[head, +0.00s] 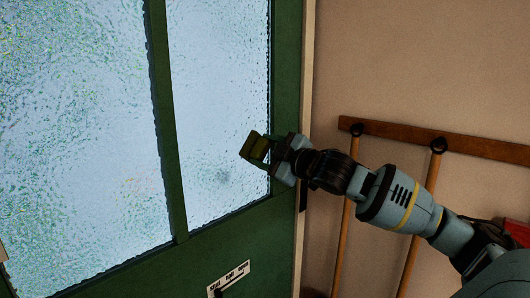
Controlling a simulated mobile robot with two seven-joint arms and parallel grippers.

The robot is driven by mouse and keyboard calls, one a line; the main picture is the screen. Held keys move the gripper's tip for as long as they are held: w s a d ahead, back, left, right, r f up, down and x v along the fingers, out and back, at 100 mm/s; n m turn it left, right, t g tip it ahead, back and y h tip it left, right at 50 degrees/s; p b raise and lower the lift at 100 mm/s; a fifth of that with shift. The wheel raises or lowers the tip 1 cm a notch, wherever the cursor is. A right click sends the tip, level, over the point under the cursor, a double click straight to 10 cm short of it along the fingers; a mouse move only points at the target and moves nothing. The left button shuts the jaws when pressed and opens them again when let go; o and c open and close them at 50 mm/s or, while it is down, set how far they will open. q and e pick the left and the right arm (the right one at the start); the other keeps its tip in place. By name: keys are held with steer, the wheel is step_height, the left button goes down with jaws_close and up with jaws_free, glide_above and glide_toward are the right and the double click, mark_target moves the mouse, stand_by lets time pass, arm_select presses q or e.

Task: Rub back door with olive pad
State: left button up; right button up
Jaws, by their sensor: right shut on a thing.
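The back door (288,80) is green with frosted, textured glass panes (215,70) and fills the left half of the head view. My right gripper (264,152) reaches in from the lower right, in front of the right-hand pane near the door's right edge. It is shut on the olive pad (256,148), a small dark yellow-green block. The pad is at or close to the glass; I cannot tell whether it touches. A faint greyish smudge (223,177) shows on the glass below and left of the pad. My left gripper is out of view.
A letter slot with a lettered pale plate (229,279) is low on the door. To the right, a wooden rail (480,147) on the beige wall holds long wooden handles behind my right arm. Something red (518,232) shows at the right edge.

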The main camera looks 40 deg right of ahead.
steer(key=shift+d+f, duration=0.1)
steer(key=shift+d, duration=0.05)
steer(key=shift+s+d+f, duration=0.1)
steer(key=shift+s+f, duration=0.05)
steer(key=shift+s, duration=2.75)
steer(key=shift+r, duration=0.2)
steer(key=shift+s, duration=0.1)
